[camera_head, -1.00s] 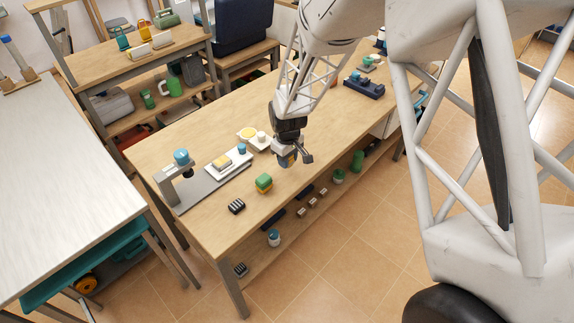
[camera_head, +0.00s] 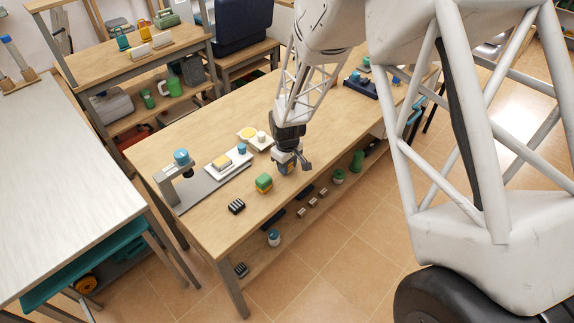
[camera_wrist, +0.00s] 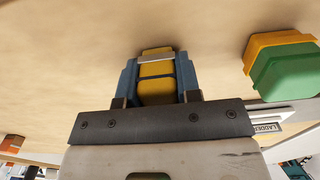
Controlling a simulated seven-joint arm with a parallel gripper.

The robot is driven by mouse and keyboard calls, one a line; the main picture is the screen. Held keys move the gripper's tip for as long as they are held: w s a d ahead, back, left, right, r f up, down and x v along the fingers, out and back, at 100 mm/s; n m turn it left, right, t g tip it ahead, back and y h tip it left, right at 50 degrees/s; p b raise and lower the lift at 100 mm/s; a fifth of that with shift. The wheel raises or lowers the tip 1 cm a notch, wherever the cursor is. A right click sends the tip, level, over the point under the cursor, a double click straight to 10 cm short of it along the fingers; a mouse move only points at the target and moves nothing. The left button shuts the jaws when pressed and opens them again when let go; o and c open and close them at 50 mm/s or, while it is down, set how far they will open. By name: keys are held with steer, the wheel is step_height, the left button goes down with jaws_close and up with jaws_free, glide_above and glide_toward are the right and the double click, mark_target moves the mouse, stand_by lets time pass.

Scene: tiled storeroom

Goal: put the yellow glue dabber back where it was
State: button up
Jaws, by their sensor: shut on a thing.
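The yellow glue dabber (camera_wrist: 156,90) shows in the wrist view as a yellow body with a pale band across it. It sits between the blue fingers of my gripper (camera_wrist: 158,80), which is shut on it. In the head view my gripper (camera_head: 287,168) is low over the wooden workbench (camera_head: 205,125), just right of a green and yellow block. The dabber is mostly hidden there. I cannot tell whether its lower end touches the bench top.
The green and yellow block (camera_head: 264,183) is close by, also seen in the wrist view (camera_wrist: 285,65). Bare wood lies behind my gripper.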

steer(key=shift+f, duration=0.1)
steer(key=o, duration=0.9)
step_height(320, 180, up, 11)
steer(key=shift+f, duration=0.1)
steer(key=shift+r, duration=0.75)
stand_by(0.5)
